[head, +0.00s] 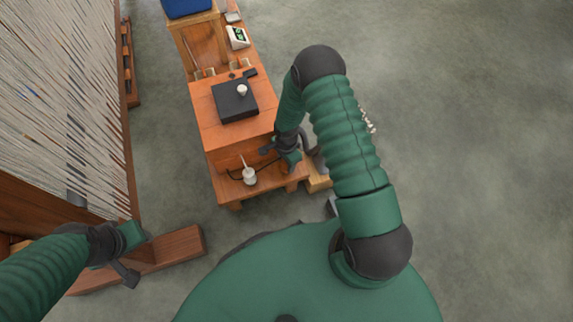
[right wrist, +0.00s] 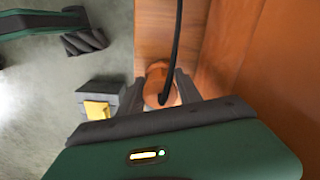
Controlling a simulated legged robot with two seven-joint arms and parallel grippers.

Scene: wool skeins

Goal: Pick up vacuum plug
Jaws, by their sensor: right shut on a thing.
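The vacuum plug seems to be the orange-brown rounded piece (right wrist: 157,78) with a black cord (right wrist: 177,35) running up from it in the right wrist view. My right gripper (right wrist: 155,88) is shut on it, one dark finger on each side. In the head view my right gripper (head: 279,152) is at the right side of the low wooden shelf, and the plug itself is too small and covered to make out. My left gripper (head: 127,272) is at the lower left, far from the plug; its jaw opening is unclear.
A white pot with a thin stick (head: 249,176) stands on the lower shelf (head: 225,190), close to the gripper. A black box (head: 236,102) with a white knob lies on the cabinet (head: 205,110). A threaded loom (head: 65,100) fills the left.

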